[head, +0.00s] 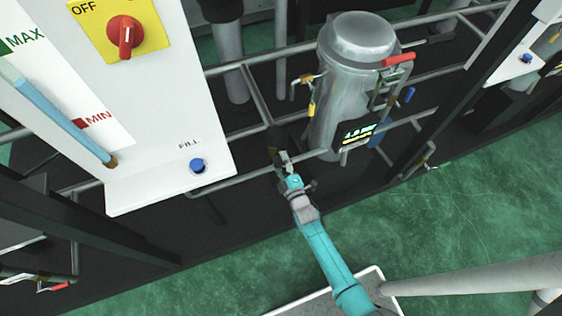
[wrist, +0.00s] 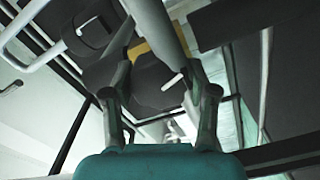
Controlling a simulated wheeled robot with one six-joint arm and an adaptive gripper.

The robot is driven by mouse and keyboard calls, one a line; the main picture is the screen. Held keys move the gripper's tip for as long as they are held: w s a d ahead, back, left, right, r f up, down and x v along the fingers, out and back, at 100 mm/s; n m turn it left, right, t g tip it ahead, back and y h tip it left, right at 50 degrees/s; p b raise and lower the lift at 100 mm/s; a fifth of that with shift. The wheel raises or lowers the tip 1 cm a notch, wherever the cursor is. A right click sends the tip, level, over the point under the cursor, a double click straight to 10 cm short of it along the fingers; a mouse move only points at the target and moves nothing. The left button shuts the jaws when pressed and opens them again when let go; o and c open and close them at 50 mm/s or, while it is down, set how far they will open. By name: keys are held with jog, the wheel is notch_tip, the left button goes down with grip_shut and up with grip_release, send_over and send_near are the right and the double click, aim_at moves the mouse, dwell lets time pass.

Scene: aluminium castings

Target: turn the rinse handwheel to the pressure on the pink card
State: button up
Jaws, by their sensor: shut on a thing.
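My gripper (head: 287,166) reaches in low at the left of the grey cylindrical vessel (head: 350,90), by the pipes. In the wrist view its two fingers (wrist: 162,95) stand on either side of a dark knob-like part with a white mark (wrist: 160,88), which appears to be the rinse handwheel, and are shut on it. A yellow part shows behind it. In the head view the wheel is mostly hidden by the gripper and dark background. A small display (head: 358,135) on the vessel's lower front shows lit figures, perhaps 1.9 bar. No pink card is visible.
A white panel (head: 150,165) at left carries a red OFF switch (head: 125,38), a level tube and a blue FILL button (head: 197,165). Grey pipes (head: 230,182) and a red-handled valve (head: 398,60) surround the vessel. Green floor (head: 480,215) is clear at right.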

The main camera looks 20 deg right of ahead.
dwell(0.3)
jog(key=o, duration=1.2)
jog(key=shift+a, duration=0.1)
jog(key=shift+c, duration=0.2)
jog(key=s, duration=1.2)
